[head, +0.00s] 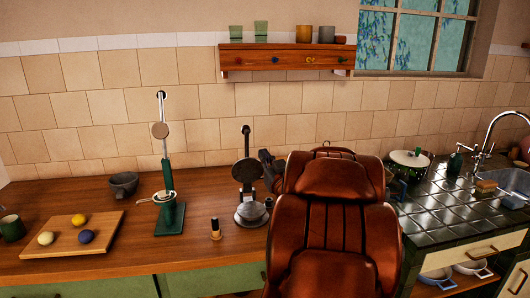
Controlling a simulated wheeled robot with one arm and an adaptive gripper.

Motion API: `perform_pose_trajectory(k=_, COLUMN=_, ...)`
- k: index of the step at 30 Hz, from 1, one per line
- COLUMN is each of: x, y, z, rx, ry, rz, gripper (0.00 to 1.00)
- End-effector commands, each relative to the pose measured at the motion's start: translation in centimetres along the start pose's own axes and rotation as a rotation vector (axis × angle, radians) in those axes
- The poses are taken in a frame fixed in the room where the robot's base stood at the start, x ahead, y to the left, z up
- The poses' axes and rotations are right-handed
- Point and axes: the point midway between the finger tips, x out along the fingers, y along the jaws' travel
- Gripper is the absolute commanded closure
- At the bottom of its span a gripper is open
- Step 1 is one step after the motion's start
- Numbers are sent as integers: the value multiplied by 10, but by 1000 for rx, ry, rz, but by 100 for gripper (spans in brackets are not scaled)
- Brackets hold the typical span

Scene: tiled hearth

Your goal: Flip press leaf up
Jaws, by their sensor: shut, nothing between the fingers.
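A dark metal press stands on the wooden counter near the middle of the head view. Its round leaf (246,171) stands roughly upright, with a handle sticking up above it. Its round base plate (250,212) lies in front and below. My gripper (266,158) is dark, shut and empty, just right of the leaf. I cannot tell whether it touches the leaf. My brown arm hides the rest of the gripper and part of the counter.
A green lever stand (169,216) is left of the press. A small black-and-tan item (215,229) stands in front. A board (108,221) with three balls, a grey bowl (124,185) and a green mug (12,229) are farther left. A lidded pot (409,163) is at right.

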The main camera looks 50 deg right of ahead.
Motion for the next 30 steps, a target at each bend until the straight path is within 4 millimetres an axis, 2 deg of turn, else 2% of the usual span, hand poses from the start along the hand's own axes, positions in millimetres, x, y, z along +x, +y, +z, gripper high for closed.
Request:
perform_pose_trajectory(k=12, x=34, y=-1, z=-1, rx=-1, ry=-6, rz=-3, gripper=100)
perform_pose_trajectory(k=30, x=108, y=0, z=1, rx=-1, ry=-4, rz=0, gripper=100)
